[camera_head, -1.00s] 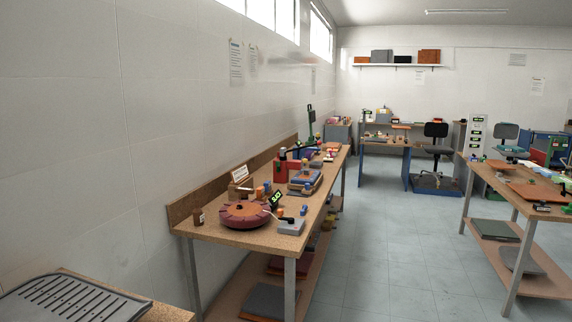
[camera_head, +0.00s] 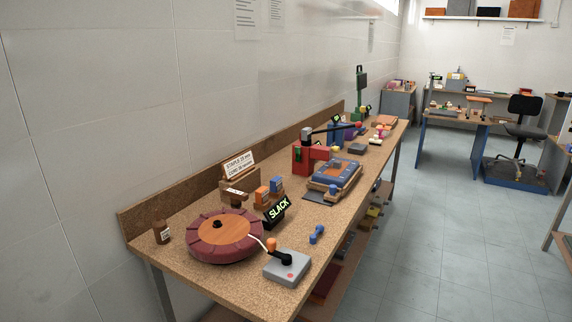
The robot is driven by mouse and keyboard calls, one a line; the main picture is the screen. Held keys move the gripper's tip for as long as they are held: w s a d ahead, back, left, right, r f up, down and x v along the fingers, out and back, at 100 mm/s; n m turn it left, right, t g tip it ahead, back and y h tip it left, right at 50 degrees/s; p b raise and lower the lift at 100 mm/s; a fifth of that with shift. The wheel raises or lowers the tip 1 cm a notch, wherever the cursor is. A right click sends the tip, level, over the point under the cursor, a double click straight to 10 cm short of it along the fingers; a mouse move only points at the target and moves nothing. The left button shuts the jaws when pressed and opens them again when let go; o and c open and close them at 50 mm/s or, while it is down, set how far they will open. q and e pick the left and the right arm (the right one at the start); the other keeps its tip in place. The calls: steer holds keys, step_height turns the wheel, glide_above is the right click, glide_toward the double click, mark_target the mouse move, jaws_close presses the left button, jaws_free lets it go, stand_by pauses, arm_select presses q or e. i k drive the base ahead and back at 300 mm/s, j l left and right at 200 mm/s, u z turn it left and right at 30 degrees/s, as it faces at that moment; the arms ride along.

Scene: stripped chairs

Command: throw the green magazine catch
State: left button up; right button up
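No part clearly reads as a magazine catch at this size. A red device (camera_head: 311,158) with a long black lever (camera_head: 335,129) stands on the long workbench (camera_head: 222,278), and a small green spot (camera_head: 298,154) shows on its left face. A tall green upright tool (camera_head: 361,88) stands farther back on the same bench. I cannot tell whether either carries the catch. Neither of my grippers is in view.
On the near bench are a round dark-red turntable (camera_head: 226,236), a grey joystick box (camera_head: 287,267), a "SLACK" display (camera_head: 278,209) and a blue-grey padded fixture (camera_head: 334,177). A wall runs along the left. The floor (camera_head: 430,240) to the right is clear.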

mark_target(298, 149)
steer(key=i+l, duration=1.2)
steer(key=l, duration=0.15)
